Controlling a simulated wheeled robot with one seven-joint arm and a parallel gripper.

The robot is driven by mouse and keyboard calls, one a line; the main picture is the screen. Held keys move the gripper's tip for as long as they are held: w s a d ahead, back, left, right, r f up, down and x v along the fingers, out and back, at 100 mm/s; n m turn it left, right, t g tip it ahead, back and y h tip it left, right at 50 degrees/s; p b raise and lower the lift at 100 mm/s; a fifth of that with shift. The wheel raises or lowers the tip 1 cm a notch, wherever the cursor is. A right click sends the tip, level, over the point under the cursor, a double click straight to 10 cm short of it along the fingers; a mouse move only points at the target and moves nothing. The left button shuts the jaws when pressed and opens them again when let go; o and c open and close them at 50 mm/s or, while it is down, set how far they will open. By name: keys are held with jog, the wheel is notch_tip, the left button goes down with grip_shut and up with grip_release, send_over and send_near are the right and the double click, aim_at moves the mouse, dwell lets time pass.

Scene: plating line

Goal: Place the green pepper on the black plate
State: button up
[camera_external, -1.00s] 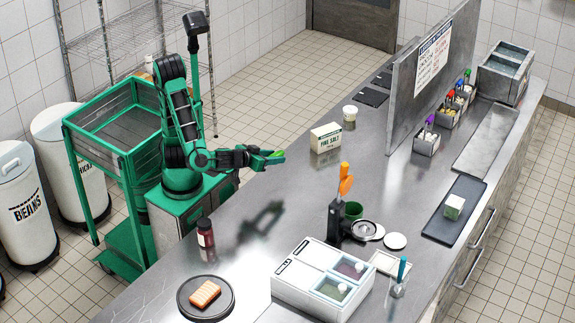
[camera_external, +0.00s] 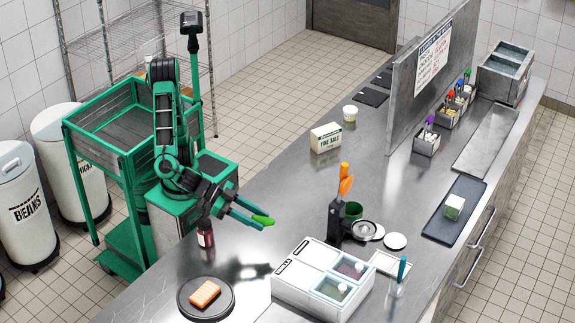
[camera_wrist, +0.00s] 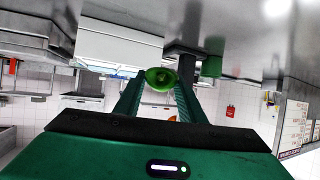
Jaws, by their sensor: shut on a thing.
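The green pepper (camera_external: 262,220) is held between the fingertips of my gripper (camera_external: 250,218), above the steel counter. In the wrist view the pepper (camera_wrist: 161,79) shows end-on between the two green fingers of my gripper (camera_wrist: 160,90).
A dark red bottle (camera_external: 206,240) stands close under my arm. A black holder with orange-handled tools (camera_external: 338,222), a salt box (camera_external: 326,138) and a dark tray (camera_external: 437,232) stand farther off.

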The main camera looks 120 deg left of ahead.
jog(key=d+r+m+h, duration=0.2)
jog(key=d+m+h, duration=0.1)
jog(key=d, duration=0.6)
jog(key=d+r+m+h, duration=0.2)
jog(key=d+h, duration=0.1)
jog(key=d, duration=0.5)
send_over(200, 290)
notch_tip(200, 290, down, 7)
jog(key=shift+a, duration=0.15)
jog(key=shift+f+t, duration=0.25)
jog(key=shift+t, duration=0.05)
jog(key=shift+f, duration=1.85)
jog(key=shift+f, duration=0.1)
jog(key=o, duration=1)
